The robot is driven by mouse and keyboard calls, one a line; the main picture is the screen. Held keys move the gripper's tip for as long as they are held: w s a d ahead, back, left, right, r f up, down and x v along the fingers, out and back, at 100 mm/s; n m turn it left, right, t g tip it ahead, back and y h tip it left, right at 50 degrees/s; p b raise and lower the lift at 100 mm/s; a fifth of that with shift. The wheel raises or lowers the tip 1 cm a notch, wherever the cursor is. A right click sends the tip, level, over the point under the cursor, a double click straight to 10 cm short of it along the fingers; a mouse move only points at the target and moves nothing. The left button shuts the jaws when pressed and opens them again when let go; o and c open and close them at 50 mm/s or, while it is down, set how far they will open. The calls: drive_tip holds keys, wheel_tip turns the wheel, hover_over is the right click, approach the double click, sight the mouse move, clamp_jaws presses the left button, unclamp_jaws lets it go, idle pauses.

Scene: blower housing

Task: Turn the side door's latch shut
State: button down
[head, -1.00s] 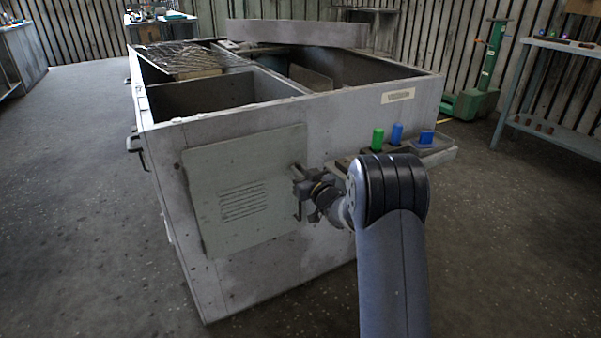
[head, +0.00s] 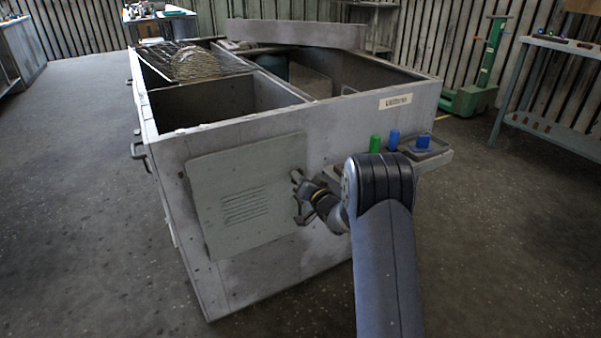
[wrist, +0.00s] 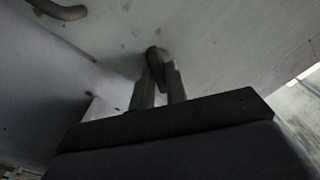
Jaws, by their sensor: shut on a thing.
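The side door (head: 240,195) is a pale grey-green panel with louvre slots on the near face of the grey blower housing (head: 325,150). It lies against the housing; I cannot tell whether it is fully flush. My gripper (head: 299,193) is at the door's right edge. In the wrist view my gripper (wrist: 160,84) has its two fingers closed around a short brownish-grey lever, which I take to be the latch (wrist: 156,60). The lever stands a little tilted between the fingertips. In the head view my wrist and fingers mostly hide the latch, so its angle is unclear there.
A curved handle (wrist: 60,10) shows at the wrist view's upper left. A ledge right of my arm carries a green item (head: 375,144) and blue items (head: 393,139). A green pallet jack (head: 478,85) and a workbench (head: 560,110) stand at right. The floor at left is clear.

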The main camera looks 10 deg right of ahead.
drive_tip(key=m+p, duration=0.2)
drive_tip(key=m, duration=0.3)
drive_tip(key=m+p, duration=0.2)
drive_tip(key=m, duration=0.4)
drive_tip(key=shift+d+f+p, duration=0.15)
drive_tip(key=shift+f+p, duration=0.05)
drive_tip(key=shift+p, duration=0.2)
drive_tip(key=c, duration=1.5)
unclamp_jaws()
drive_tip(key=shift+s, duration=0.1)
drive_tip(key=p+v, duration=0.1)
drive_tip(key=v, duration=0.9)
drive_tip(key=shift+s+d+p, duration=0.15)
drive_tip(key=shift+s+p, duration=0.15)
drive_tip(key=shift+p, duration=0.05)
drive_tip(key=shift+w, duration=0.1)
